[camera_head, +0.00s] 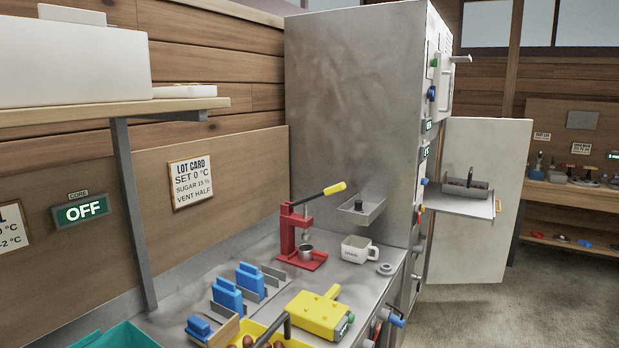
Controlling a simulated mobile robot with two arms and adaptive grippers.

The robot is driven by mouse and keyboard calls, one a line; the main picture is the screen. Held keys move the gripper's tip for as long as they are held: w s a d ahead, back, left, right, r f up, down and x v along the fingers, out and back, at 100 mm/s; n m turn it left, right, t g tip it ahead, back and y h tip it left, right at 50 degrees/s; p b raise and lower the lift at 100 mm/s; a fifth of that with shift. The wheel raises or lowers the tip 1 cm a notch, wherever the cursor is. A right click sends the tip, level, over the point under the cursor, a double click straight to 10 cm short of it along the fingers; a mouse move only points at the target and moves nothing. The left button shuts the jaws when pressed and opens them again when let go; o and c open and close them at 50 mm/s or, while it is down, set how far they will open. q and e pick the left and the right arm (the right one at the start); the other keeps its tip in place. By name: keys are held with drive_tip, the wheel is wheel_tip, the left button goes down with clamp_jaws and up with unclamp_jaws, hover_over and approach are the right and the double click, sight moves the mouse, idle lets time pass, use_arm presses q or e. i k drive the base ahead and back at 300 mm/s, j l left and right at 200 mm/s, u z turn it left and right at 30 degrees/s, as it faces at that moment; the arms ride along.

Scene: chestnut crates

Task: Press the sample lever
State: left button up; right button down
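A red bench press (287,232) stands upright on the metal counter. Its black lever with a yellow grip (335,188) slopes up to the right. A small metal cup (306,252) is on the press base, below its spout. A white mug (360,250) with small dark lettering, too small to read surely, stands to the right of the press. Neither of my grippers is in view, and nothing touches the lever.
A tall steel cabinet (350,110) with a small tray (361,210) stands behind the press. Blue blocks (227,294), a yellow device (319,314) and a yellow crate (254,328) with brown contents crowd the counter front. An open white door (480,255) is at right.

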sight(340, 187)
drive_tip(key=i+l+u, duration=0.2)
drive_tip(key=u, duration=0.2)
drive_tip(key=i+l+u, duration=0.15)
drive_tip(key=l+u, duration=0.3)
drive_tip(key=i+l, duration=0.15)
drive_tip(key=l, duration=0.4)
drive_tip(key=i+l+u, duration=0.1)
drive_tip(key=l, duration=0.45)
drive_tip(key=i+l+u, duration=0.1)
drive_tip(key=l, duration=0.45)
drive_tip(key=i+l, duration=0.15)
drive_tip(key=l, duration=0.4)
drive_tip(key=i+l+u, duration=0.1)
drive_tip(key=l, duration=0.45)
